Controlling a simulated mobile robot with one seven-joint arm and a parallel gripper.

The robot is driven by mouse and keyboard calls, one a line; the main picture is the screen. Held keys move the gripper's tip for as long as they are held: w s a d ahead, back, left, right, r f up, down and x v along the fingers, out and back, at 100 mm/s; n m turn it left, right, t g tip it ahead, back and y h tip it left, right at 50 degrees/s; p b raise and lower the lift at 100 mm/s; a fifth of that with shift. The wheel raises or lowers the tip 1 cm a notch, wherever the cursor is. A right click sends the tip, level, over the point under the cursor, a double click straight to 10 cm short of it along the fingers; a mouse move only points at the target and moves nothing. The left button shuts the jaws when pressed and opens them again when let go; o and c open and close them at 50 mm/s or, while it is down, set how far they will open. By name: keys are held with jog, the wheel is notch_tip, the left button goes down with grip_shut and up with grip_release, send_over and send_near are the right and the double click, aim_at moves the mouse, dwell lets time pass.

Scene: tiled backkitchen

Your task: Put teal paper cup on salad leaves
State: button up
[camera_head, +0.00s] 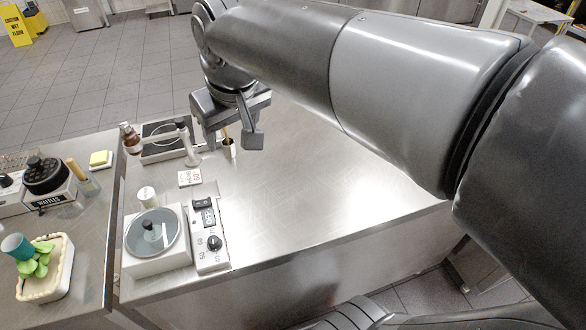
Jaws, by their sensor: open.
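The teal paper cup (17,246) lies tilted on its side at the far left of the head view. It appears to rest on the green salad leaves (36,262), touching them at their upper left. My gripper (233,143) is open and empty, high over the middle counter, well to the right of the cup and leaves. Its fingers point down, with a gap between them.
A white appliance with a round glass lid (153,233) and a control panel (212,243) stand on the middle counter. A waffle maker (44,176) sits on the left counter. The middle counter's right side is clear.

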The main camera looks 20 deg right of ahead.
jog(key=s+d+f+m+t, duration=0.1)
jog(key=s+d+f+m, duration=0.2)
jog(key=s+d+f, duration=0.4)
jog(key=s+d, duration=0.2)
jog(key=d, duration=0.1)
jog(key=shift+s+f+m+t+h, duration=0.15)
jog(key=shift+s+m+t+h, duration=0.1)
jog(key=shift+m+t+h, duration=0.15)
